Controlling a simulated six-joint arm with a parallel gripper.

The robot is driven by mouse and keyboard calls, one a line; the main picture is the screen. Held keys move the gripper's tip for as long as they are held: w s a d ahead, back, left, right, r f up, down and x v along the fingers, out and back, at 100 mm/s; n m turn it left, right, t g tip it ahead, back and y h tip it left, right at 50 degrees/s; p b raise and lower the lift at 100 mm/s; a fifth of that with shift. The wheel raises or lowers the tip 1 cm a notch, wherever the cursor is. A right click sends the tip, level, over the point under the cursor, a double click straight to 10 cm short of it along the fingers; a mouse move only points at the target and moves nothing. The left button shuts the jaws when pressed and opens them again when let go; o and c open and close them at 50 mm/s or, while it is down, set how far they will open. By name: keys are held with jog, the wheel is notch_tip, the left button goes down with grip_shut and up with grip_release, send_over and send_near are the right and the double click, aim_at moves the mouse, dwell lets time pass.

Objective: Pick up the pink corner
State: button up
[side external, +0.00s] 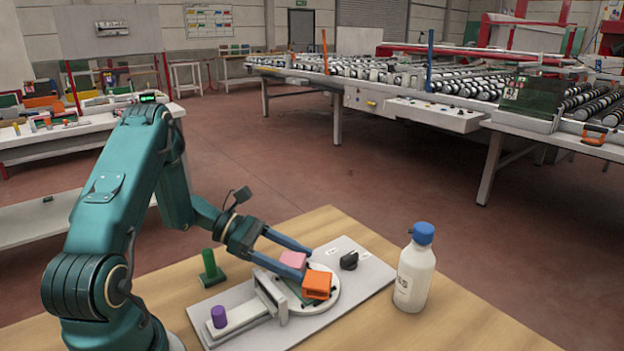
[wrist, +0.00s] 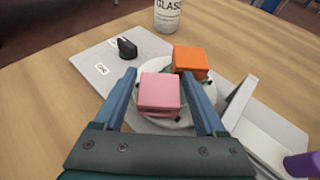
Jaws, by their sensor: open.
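The pink corner (side external: 293,260) is a small pink block on the round white turntable (side external: 328,297) of the grey fixture board. It also shows in the wrist view (wrist: 159,92), between my two blue fingers. My gripper (wrist: 165,80) is open, with one finger on each side of the pink corner. A gap shows between the left finger and the pink corner; the right finger is close to its side. In the side view my gripper (side external: 308,262) reaches in from the left, low over the turntable. I cannot tell whether a finger touches the block.
An orange corner (side external: 317,284) sits right beside the pink one, near the right fingertip. A black knob (side external: 349,261), a grey bracket (side external: 272,297), a purple knob (side external: 218,316) and a green post (side external: 210,267) stand around. A blue-capped bottle (side external: 414,270) stands at the right.

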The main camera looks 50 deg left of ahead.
aim_at(300, 264)
grip_shut()
jog(key=shift+r, duration=0.1)
jog(key=r+m+g, duration=0.1)
jog(key=r, duration=0.1)
jog(key=d+r+m+g+h, duration=0.1)
jog(key=r, duration=0.2)
jog(key=r+m+g+h, duration=0.1)
jog(key=r, duration=0.1)
jog(key=shift+w+d+r+m+g, duration=0.1)
jog(key=shift+d+r+m+g, duration=0.2)
jog(key=shift+d+r+g, duration=0.1)
jog(key=shift+f, duration=2.05)
